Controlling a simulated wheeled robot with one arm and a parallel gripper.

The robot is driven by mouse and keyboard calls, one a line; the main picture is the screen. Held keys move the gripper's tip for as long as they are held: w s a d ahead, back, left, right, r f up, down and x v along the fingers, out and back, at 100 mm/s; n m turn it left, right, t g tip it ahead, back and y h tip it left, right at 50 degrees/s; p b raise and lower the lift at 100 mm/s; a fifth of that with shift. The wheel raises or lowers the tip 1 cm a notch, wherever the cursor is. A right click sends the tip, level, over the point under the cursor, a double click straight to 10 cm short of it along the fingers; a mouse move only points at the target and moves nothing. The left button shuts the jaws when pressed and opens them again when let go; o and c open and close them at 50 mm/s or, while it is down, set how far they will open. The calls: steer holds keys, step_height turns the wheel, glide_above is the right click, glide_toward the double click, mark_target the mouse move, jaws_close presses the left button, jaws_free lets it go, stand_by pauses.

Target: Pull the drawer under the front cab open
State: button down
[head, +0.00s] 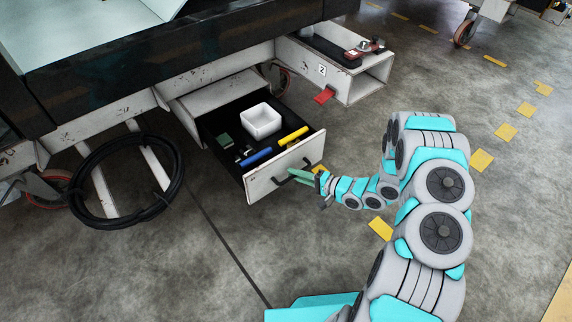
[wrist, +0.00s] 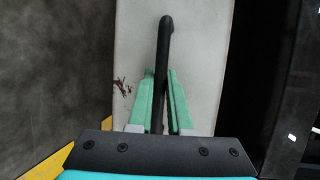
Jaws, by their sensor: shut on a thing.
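The drawer (head: 258,183) under the front cab stands pulled out, with its white front panel facing my arm. Its dark handle (head: 284,181) is a bar on that panel. My gripper (head: 303,176) is at the handle, and its green fingers are shut on it. In the wrist view the handle (wrist: 163,60) runs between the two green fingers of my gripper (wrist: 162,95), against the white drawer front (wrist: 205,40).
Caster wheels show beneath and beyond. The concrete floor in front of the drawer is clear, with yellow dashes (head: 481,160) at right.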

steer(key=s+d, duration=0.5)
steer(key=s, duration=0.3)
steer(key=shift+d, duration=0.25)
steer(key=c, duration=0.8)
jaws_free()
steer(key=shift+c, duration=0.2)
steer(key=v, duration=0.8)
steer(key=shift+b, duration=0.3)
steer(key=shift+w, duration=0.1)
